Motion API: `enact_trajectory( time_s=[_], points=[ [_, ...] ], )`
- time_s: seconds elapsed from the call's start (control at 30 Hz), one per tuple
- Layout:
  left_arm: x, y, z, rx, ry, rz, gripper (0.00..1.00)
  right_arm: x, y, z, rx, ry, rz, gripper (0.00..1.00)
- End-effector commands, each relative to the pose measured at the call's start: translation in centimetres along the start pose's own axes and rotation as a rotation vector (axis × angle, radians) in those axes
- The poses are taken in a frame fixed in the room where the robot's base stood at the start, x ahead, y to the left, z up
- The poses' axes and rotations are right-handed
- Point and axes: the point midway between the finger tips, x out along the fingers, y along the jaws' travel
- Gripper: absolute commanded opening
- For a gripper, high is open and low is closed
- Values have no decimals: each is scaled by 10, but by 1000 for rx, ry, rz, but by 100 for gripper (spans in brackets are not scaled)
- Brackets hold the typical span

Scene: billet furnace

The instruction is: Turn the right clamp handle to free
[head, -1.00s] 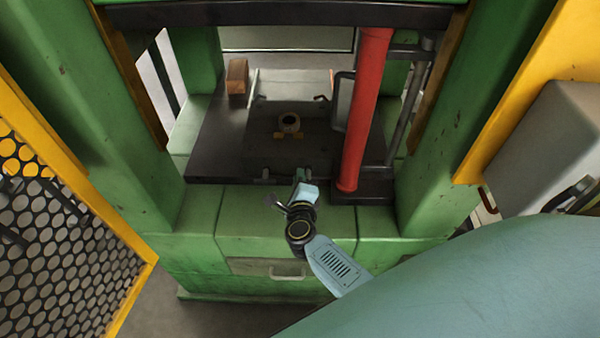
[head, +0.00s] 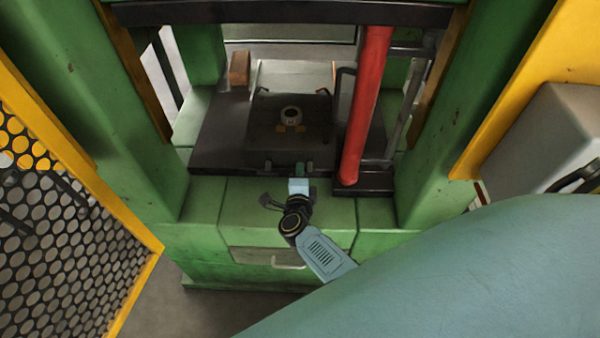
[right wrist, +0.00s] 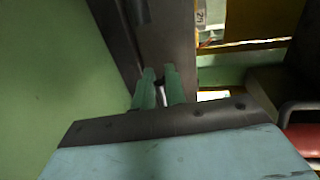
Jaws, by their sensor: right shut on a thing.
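My right gripper (head: 301,171) is at the front edge of the dark press bed (head: 225,145), below the die block. Its two green fingers also show in the right wrist view (right wrist: 159,90), closed around a small, narrow piece (right wrist: 162,96) with a pale part. This piece sits where the right clamp handle is, but the fingers and wrist hide most of it, so I cannot tell its angle. My left gripper is not in view.
A red cylinder (head: 366,110) stands just right of the gripper. Green columns (head: 130,120) flank the bed. A yellow mesh guard (head: 65,220) is on the left.

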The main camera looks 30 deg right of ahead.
Motion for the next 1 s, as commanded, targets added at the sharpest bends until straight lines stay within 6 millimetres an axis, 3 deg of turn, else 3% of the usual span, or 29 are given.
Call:
enact_trajectory(
  time_s=[0.17, 0.2, 0.3, 0.67, 0.77, 1.0],
  points=[
    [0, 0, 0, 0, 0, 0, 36, -1, 2, 0, -2, 0, 4, 0],
    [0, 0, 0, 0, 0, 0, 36, -1, 2, 0, -1, 0, 4, 16],
    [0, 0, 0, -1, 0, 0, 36, -1, 2, 0, -1, 0, 3, 29],
    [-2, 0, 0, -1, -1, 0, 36, -6, 1, 0, 0, 0, 3, 29],
    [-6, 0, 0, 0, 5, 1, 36, -19, 0, 0, 2, -1, 5, 29],
    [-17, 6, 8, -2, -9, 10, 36, -72, 0, 0, 1, 0, 6, 29]
  ],
)
